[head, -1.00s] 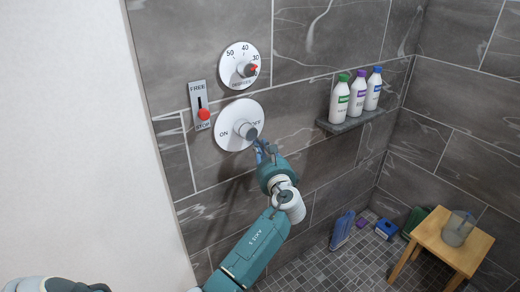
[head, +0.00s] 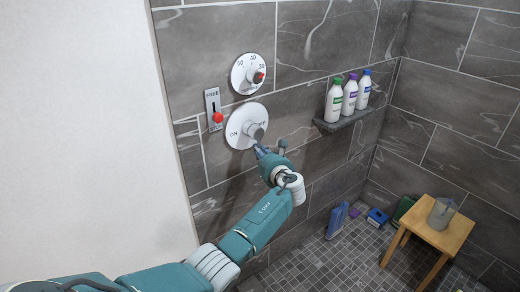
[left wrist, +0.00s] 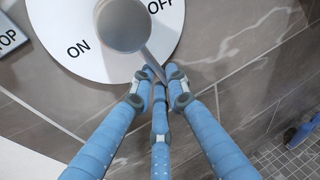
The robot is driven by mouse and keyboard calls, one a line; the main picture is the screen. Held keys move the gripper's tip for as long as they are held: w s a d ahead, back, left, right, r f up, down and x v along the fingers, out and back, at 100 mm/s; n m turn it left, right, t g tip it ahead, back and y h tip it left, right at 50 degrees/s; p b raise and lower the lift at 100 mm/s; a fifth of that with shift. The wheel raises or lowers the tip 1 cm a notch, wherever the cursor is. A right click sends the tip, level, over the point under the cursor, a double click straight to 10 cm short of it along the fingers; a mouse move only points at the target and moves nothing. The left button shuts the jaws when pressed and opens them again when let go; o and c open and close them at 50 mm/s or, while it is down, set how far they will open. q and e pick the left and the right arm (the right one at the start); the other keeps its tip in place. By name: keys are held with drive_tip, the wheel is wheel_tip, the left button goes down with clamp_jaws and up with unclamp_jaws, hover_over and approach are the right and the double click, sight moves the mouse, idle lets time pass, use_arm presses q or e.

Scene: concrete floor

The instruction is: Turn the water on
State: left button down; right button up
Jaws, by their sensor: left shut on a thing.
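The water control is a round white plate (head: 228,130) marked ON at left and OFF at right, on the tiled wall. Its grey knob (head: 254,131) sticks out at the middle and has a thin lever pointing down and right, below the OFF mark. My left gripper (head: 263,151) is at the lever's end, below the knob. In the left wrist view the blue fingers (left wrist: 159,76) are shut around the tip of the lever (left wrist: 152,60), and the knob (left wrist: 123,25) is just above them. The exact contact is partly hidden. My right gripper is not in view.
Above is a temperature dial (head: 236,75); at left is a FREE/STOP slider with a red knob (head: 217,117). A shelf (head: 343,121) with three bottles is to the right. A wooden stool (head: 440,236) stands on the floor, with a few items near the wall.

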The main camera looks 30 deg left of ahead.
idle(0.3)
use_arm(q)
drive_tip(key=c, duration=2)
unclamp_jaws()
drive_tip(key=v, duration=1.2)
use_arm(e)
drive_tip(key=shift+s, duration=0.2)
